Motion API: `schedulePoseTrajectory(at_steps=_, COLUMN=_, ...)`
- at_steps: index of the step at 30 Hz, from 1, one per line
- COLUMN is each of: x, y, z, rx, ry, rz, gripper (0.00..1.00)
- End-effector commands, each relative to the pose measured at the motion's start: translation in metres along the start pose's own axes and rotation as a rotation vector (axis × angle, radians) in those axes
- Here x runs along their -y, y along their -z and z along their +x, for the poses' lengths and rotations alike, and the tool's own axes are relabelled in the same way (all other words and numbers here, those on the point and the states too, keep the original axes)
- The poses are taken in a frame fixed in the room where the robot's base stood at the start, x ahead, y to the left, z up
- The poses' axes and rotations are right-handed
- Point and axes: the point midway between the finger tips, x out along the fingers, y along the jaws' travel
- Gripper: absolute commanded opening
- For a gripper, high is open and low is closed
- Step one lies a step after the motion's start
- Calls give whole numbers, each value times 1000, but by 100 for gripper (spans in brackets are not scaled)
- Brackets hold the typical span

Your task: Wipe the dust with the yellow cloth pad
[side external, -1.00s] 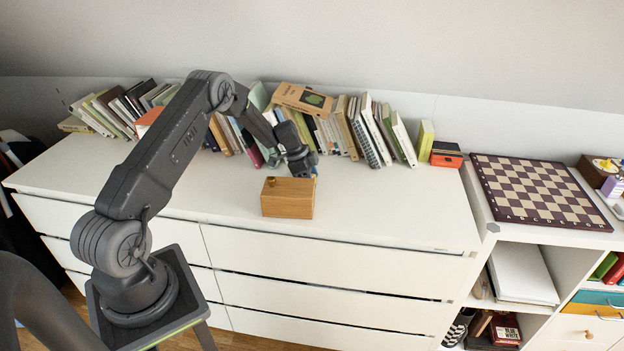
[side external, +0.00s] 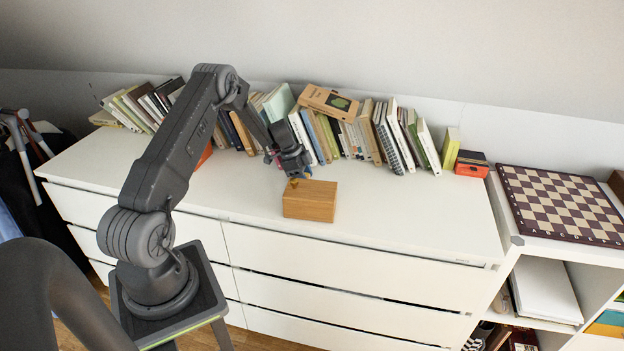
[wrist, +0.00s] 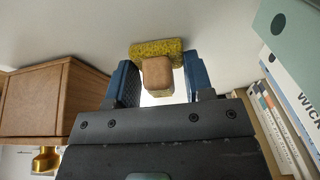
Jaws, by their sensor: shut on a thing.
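The yellow cloth pad (wrist: 155,47) with its wooden handle block (wrist: 157,76) shows in the wrist view. My gripper (wrist: 160,80) has its blue fingers on either side of the handle and is shut on it. The pad lies toward the white dresser top; whether it touches the surface I cannot tell. In the side view my gripper (side external: 294,174) is low over the dresser, behind and left of a wooden box, which hides the pad there. I cannot make out any dust in either view.
The wooden box (side external: 309,201) with a brass knob stands close in front of my gripper; it also shows in the wrist view (wrist: 35,100). A row of books (side external: 390,135) lines the back. The dresser top (side external: 420,215) is clear to the right.

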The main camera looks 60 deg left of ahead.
Motion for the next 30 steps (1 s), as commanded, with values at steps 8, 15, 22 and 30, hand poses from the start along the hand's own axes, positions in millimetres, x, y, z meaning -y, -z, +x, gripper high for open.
schedulePoseTrajectory(at_steps=8, x=10, y=5, z=4, rx=2, ry=-1, rz=1, gripper=22)
schedulePoseTrajectory(at_steps=15, x=9, y=26, z=12, rx=1, ry=-2, rz=1, gripper=22)
schedulePoseTrajectory(at_steps=22, x=8, y=45, z=20, rx=1, ry=-2, rz=1, gripper=22)
schedulePoseTrajectory(at_steps=30, x=7, y=67, z=29, rx=1, ry=-2, rz=1, gripper=22)
